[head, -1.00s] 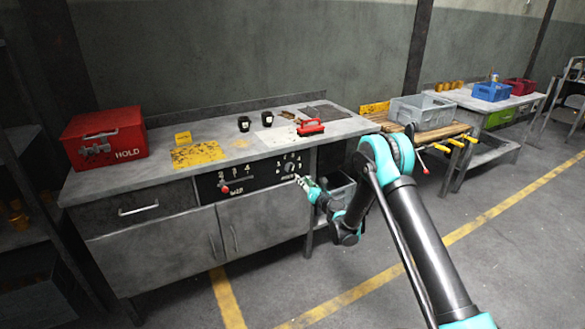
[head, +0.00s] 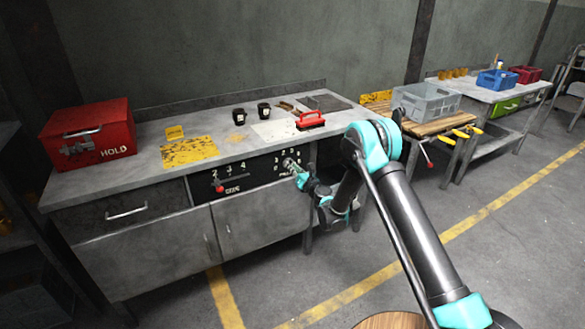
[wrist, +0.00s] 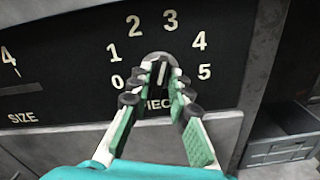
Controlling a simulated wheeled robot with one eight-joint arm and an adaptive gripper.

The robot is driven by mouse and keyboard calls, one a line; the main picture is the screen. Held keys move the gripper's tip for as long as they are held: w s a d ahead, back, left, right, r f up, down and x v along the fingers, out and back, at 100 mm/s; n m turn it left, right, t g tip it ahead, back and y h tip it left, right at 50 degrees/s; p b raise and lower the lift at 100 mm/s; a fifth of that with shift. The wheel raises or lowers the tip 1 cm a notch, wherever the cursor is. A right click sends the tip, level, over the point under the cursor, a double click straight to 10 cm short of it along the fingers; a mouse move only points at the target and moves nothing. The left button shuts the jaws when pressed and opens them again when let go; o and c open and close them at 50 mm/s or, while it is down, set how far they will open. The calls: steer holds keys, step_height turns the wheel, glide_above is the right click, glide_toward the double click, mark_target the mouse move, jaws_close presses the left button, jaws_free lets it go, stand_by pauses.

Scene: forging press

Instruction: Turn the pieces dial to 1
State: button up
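The pieces dial (wrist: 160,70) is a dark round knob with a light pointer line, on a black panel marked 0 to 5. In the wrist view the line stands nearly upright, between 2 and 3. My gripper (wrist: 162,76) has its two green-padded fingers apart, with the tips at either side of the knob. I cannot tell whether they touch it. The fingers hide part of the label below. In the head view my gripper (head: 293,168) is at the dial, on the right of the bench front, and covers part of it.
A size slider with a red knob (head: 219,188) is left of the dial on the same panel. A grey bin (wrist: 282,147) is low at the right.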

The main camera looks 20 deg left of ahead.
jaws_close()
steer(key=shift+n, duration=0.3)
steer(key=shift+s+a+f+n, duration=0.1)
steer(key=shift+n, duration=3.7)
steer(key=shift+s+n, duration=0.1)
steer(key=shift+n, duration=3.7)
steer(key=shift+o, duration=2.2)
jaws_free()
